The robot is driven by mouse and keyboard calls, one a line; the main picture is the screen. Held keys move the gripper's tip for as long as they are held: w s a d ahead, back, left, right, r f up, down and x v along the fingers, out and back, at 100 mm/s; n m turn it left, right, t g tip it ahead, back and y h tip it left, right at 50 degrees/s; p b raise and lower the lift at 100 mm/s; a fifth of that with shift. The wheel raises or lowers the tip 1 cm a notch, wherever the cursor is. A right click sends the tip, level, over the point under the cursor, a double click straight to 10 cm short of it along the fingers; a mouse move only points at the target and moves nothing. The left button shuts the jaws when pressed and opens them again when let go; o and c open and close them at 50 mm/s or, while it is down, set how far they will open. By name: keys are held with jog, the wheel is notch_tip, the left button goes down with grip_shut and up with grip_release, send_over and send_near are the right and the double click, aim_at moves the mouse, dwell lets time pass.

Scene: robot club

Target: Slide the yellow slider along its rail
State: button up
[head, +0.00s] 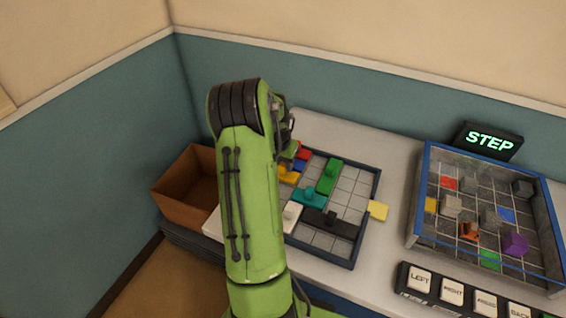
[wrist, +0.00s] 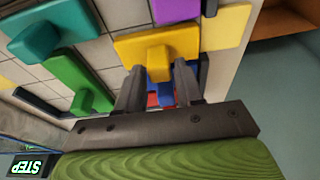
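The yellow slider (wrist: 130,45) is a flat block with a raised knob, set in the gridded sliding-block tray (head: 368,190). In the head view the yellow slider (head: 287,176) shows only partly beside my arm. My gripper (wrist: 159,68) is open, its two fingertips on either side of the knob. The knob lies between them; I cannot tell whether either finger touches it. My arm hides the gripper and the tray's left part in the head view.
Teal (head: 308,195), green (head: 331,177), white (head: 291,213) and black (head: 331,225) sliders share the tray. Red and blue pieces sit close to the yellow one. A brown bin (head: 182,190) is at left. A blue-framed grid box (head: 422,195) and button panel (head: 405,292) stand at right.

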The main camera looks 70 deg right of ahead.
jog(key=p+v, duration=0.2)
jog(key=v, duration=0.1)
jog(key=d+p+v, duration=0.1)
jog(key=p+v, duration=0.1)
jog(key=v, duration=0.1)
jog(key=shift+d+r, duration=0.25)
jog(key=shift+f, duration=0.1)
